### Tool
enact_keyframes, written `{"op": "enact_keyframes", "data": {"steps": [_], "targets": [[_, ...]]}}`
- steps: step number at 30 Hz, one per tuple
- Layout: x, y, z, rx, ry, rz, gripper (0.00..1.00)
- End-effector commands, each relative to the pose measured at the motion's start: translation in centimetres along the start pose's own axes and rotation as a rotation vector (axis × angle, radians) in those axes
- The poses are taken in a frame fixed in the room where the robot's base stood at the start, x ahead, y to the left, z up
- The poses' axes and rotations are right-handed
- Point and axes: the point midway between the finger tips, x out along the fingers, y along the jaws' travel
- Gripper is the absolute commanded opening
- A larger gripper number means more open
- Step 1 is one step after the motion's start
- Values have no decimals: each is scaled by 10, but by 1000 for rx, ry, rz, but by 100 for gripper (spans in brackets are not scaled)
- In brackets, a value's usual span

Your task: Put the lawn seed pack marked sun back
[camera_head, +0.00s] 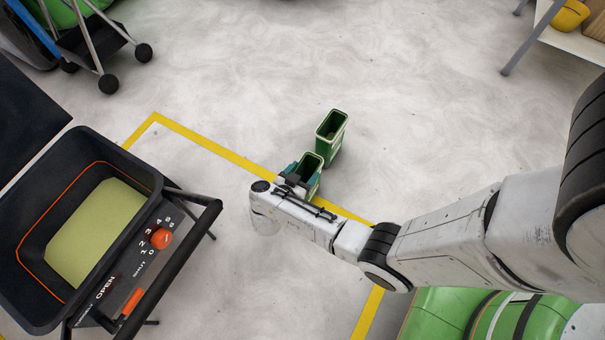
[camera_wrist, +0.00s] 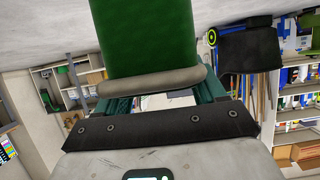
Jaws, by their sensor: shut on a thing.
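Two green open-topped packs show in the head view. The nearer green pack (camera_head: 314,181) is at my gripper (camera_head: 301,171), which is shut on it. The wrist view shows a plain green face of the held pack (camera_wrist: 150,38) close in front of my gripper (camera_wrist: 160,100). The other green pack (camera_head: 331,138) stands upright on the floor just behind and to the right of the held one. No sun mark can be read on either pack. My arm hides the bottom of the held pack, so I cannot tell whether it touches the floor.
A black spreader hopper (camera_head: 150,180) with pale green contents stands at the left, its dial and handle bar facing my gripper. Yellow tape (camera_head: 225,152) marks the floor. A wheeled frame (camera_head: 95,45) is at the upper left, a table (camera_head: 570,40) at the upper right. The upper middle floor is clear.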

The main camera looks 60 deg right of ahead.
Motion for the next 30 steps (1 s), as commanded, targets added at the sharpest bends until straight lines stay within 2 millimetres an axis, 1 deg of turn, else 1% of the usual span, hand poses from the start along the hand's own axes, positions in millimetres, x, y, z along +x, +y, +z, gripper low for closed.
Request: {"op": "enact_keyframes", "data": {"steps": [1, 6, 7, 12, 14, 15, 23, 26, 30], "targets": [[1, -1, 3, 1, 1, 0, 8], [1, 0, 1, 2, -1, -1, 8], [1, 0, 2, 1, -1, -1, 72], [0, 0, 2, 1, -1, -1, 89], [0, 0, 1, 1, 0, -1, 94], [0, 0, 1, 1, 0, -1, 95], [-2, -1, 0, 1, 0, -1, 95], [-12, -1, -1, 0, -1, -4, 95], [-38, -2, -3, -1, 0, -6, 95]]}}
